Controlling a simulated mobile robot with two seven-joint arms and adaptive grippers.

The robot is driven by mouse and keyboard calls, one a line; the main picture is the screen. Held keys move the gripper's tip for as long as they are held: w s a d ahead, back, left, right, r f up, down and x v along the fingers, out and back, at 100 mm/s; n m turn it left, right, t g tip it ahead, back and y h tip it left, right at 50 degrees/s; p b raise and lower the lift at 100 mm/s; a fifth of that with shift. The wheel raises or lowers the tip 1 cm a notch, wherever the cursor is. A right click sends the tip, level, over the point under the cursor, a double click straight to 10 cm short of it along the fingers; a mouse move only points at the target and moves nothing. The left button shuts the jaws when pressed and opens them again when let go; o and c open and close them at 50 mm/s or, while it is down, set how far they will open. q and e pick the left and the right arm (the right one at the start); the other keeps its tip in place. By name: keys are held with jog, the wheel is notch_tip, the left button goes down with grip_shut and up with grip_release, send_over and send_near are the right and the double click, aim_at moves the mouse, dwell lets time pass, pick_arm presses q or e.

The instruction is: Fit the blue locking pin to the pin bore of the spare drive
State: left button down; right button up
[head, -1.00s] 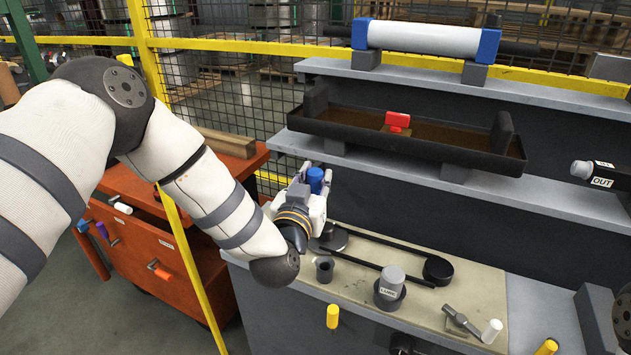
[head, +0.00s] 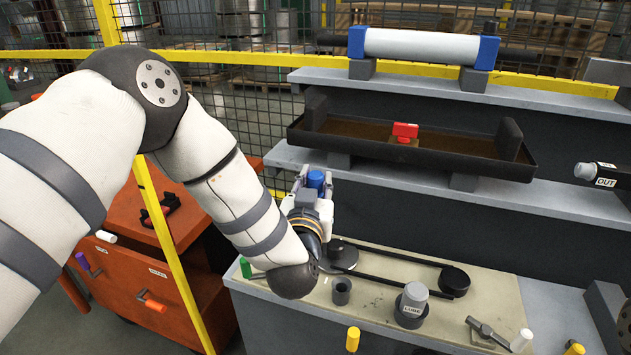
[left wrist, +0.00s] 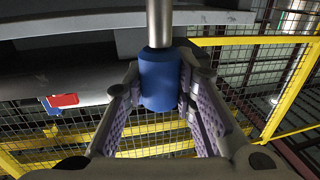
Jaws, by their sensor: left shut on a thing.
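My left gripper (head: 313,190) is shut on the blue locking pin (head: 316,178), above the left end of the bench and near the lower shelf edge. In the left wrist view the pin's blue head (left wrist: 160,82) is between the pads, and its plain steel shank (left wrist: 159,22) points up out of the picture. In the head view the shank is hidden. Two dark pulleys joined by a belt (head: 400,262) lie on the beige mat; I cannot tell whether this is the spare drive. No pin bore is clearly visible. My right gripper is not in view.
A black tray (head: 455,160) with a red-handled piece (head: 405,131) is on the shelf above. A yellow fence and orange cabinet (head: 130,285) stand left.

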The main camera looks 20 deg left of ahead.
pick_arm(q)
notch_tip(320, 180, down, 6)
jog(key=shift+r+b, duration=0.1)
jog(key=shift+b, duration=0.8)
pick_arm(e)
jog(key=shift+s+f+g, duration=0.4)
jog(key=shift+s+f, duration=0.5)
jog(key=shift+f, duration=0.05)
pick_arm(q)
jog(key=shift+r, duration=0.1)
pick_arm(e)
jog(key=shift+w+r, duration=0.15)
pick_arm(q)
jog(key=shift+p, duration=0.4)
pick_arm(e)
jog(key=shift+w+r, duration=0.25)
pick_arm(q)
jog(key=shift+f, duration=0.2)
jog(key=shift+f, duration=0.35)
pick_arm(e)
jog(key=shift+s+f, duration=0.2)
